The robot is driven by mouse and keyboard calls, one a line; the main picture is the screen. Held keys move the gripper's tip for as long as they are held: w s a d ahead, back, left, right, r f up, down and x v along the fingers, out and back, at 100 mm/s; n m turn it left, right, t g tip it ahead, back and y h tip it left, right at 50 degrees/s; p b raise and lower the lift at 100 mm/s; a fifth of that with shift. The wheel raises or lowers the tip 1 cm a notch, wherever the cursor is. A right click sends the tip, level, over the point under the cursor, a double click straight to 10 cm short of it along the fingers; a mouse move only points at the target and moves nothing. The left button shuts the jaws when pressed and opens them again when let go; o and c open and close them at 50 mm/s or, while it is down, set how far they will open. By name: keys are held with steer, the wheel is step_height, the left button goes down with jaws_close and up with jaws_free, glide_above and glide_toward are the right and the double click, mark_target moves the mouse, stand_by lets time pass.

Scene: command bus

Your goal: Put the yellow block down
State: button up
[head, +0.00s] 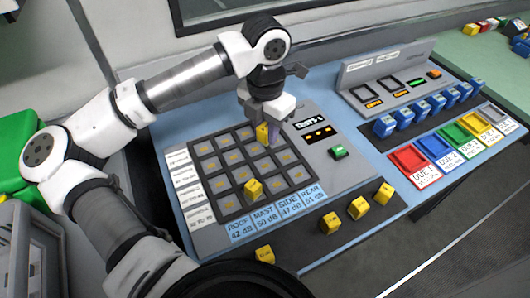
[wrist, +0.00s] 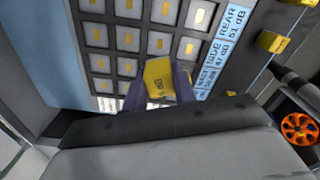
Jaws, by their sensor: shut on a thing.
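My gripper (head: 270,132) is over the far side of the grey panel (head: 205,238) with its grid of dark-framed cells. It is shut on a yellow block (head: 262,134). In the wrist view the yellow block (wrist: 158,78) sits between the two purplish fingers (wrist: 160,92), with a dark marking on its face. The grid cells show behind it. Whether the block touches the panel cannot be told. Another yellow block (head: 253,189) stands in the near part of the grid.
More yellow blocks stand along the near edge, such as one at the right (head: 384,194) and one at the front (head: 264,254). A green button (head: 338,152) is right of the grid. Blue blocks (head: 424,108) and coloured trays (head: 408,158) are farther right. Several cells look empty.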

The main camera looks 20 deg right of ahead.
mark_target(265, 166)
step_height(265, 166, down, 10)
steer(key=shift+r+p, duration=0.25)
steer(key=shift+p, duration=0.4)
steer(key=shift+f, duration=0.1)
steer(key=shift+f+b, duration=0.2)
steer(key=shift+b, duration=0.1)
steer(key=o, duration=1)
steer(key=shift+r, duration=0.1)
steer(key=shift+r+p, duration=0.2)
steer(key=shift+p, duration=0.2)
step_height(265, 166, up, 12)
steer(key=shift+f+b, duration=0.1)
steer(key=shift+b, duration=0.9)
